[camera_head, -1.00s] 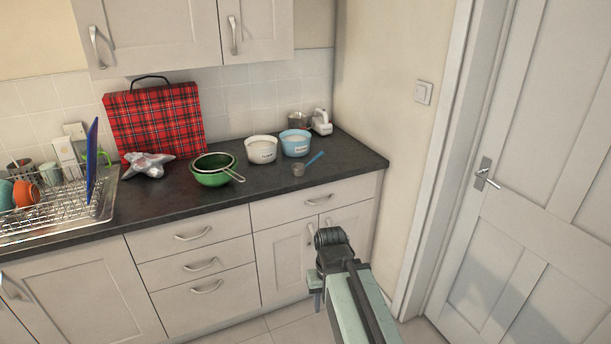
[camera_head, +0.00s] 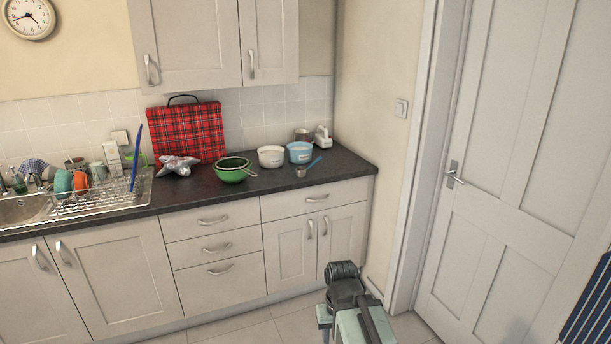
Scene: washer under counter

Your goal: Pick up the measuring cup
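The measuring cup (camera_head: 301,172) is a small grey cup with a blue handle. It lies on the dark countertop (camera_head: 340,167) near the front edge at the right end, with its handle pointing back and right. A blue tub (camera_head: 300,153) and a white tub (camera_head: 271,157) stand just behind it. My arm shows at the bottom, low in front of the right-hand cupboard doors and well short of the counter. My gripper's fingers cannot be made out in this view.
A green bowl with a strainer (camera_head: 232,172) stands left of the cup. A grey metal pot (camera_head: 303,135) and a white appliance (camera_head: 322,136) stand behind the tubs. A dish rack (camera_head: 115,192) is farther left. A closed door (camera_head: 530,150) stands at the right. Floor (camera_head: 240,333) shows below the cupboards.

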